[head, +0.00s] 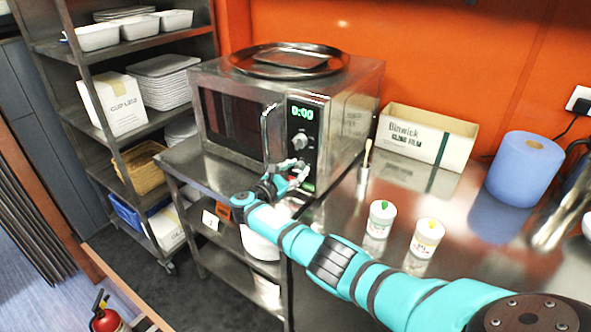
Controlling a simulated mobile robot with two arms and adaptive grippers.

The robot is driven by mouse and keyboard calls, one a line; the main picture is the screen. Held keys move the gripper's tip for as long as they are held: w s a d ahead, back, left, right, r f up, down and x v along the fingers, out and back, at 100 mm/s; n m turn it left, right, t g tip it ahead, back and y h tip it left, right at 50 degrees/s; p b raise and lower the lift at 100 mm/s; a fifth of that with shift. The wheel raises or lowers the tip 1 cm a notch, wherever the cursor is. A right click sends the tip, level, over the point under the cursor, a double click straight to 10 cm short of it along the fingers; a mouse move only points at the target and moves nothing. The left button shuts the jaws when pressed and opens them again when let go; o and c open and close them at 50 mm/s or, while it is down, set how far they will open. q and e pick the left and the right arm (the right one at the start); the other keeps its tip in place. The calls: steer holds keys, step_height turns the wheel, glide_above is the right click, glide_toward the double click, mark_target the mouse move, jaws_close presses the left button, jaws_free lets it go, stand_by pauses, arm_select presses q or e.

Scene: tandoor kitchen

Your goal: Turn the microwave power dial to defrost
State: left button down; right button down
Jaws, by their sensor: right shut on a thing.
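The steel microwave (340,118) stands on the counter with its door shut. Its front panel has a green display reading 0:00 (302,113) and an upper round dial (299,141), which is uncovered. My right gripper (297,169) is at the lower part of the panel, below that dial. It is shut on a lower dial there, which its fingers mostly hide. The dial markings are too small to read, so I cannot tell the setting. The vertical door handle (264,130) is just left of the panel. My left gripper is not in view.
A round tray (290,60) lies on the microwave. A cling film box (426,138), blue paper roll (525,168) and two small tubs (381,218) (427,238) stand on the counter (340,205). A steel rack (140,137) holds dishes at left. A fire extinguisher (104,318) is at lower left.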

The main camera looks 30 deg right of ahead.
steer(key=shift+f, duration=0.1)
steer(key=c, duration=1)
jaws_free()
steer(key=v, duration=1.2)
